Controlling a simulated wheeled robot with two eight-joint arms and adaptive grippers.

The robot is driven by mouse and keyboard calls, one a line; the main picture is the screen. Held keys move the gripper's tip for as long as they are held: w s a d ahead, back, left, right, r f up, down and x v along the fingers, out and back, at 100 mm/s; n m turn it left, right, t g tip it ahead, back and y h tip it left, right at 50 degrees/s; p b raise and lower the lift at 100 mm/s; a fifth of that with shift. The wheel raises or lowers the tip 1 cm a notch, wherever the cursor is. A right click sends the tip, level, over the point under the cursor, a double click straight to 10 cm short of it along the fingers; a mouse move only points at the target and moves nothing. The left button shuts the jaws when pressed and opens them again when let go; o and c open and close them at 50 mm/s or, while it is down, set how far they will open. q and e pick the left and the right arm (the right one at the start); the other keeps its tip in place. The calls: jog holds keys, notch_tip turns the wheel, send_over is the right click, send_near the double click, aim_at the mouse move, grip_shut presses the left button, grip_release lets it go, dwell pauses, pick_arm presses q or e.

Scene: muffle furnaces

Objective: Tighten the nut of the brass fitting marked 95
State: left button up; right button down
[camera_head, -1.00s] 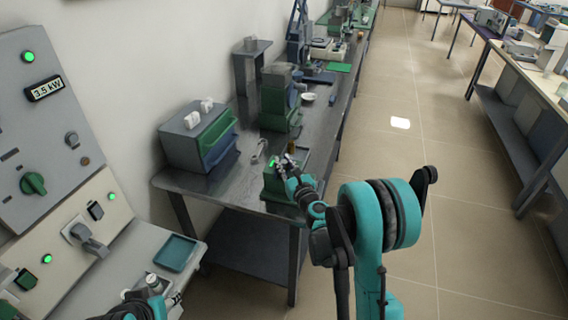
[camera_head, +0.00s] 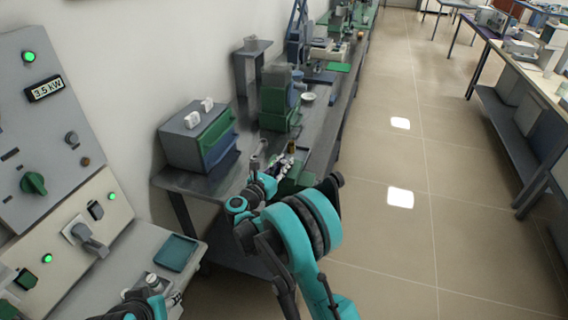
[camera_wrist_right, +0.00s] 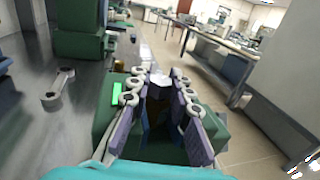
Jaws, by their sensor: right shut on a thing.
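My right gripper (camera_head: 284,165) is at the near end of the long bench, over a green fixture (camera_wrist_right: 105,122) with a lit green patch. In the right wrist view its two purple-padded fingers (camera_wrist_right: 158,112) stand on either side of a dark brownish part (camera_wrist_right: 156,100), which I take as the brass fitting, and are shut on it. The fitting is mostly hidden by the fingers, and no number 95 is readable. A small brass-coloured cylinder (camera_wrist_right: 119,65) stands just beyond. My left arm shows at the bottom left; its gripper (camera_head: 166,297) is too unclear to read.
A grey wrench (camera_wrist_right: 58,86) lies on the bench (camera_wrist_right: 25,120), left of the fixture. A grey box with green and blue drawers (camera_head: 197,138) and a green machine (camera_head: 277,105) stand behind. A control console (camera_head: 45,150) with a teal tray (camera_head: 176,253) is at left. The right-hand aisle is clear.

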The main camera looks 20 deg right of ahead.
aim_at(284, 161)
jog(key=m+g+h, duration=0.2)
jog(key=g, duration=0.1)
jog(key=m+g+h, duration=0.1)
jog(key=m+g, duration=0.1)
jog(key=g, duration=0.1)
jog(key=shift+w+m+h, duration=0.1)
jog(key=shift+m+h, duration=0.2)
jog(key=shift+h, duration=0.1)
jog(key=shift+m+g+h+p, duration=0.25)
jog(key=shift+m+g, duration=0.9)
jog(key=shift+g, duration=0.65)
jog(key=shift+m+g+h+p, duration=0.25)
jog(key=shift+m+g, duration=0.9)
jog(key=shift+g, duration=0.95)
jog(key=c, duration=1.4)
grip_release()
jog(key=shift+o, duration=0.2)
notch_tip(284, 161, up, 10)
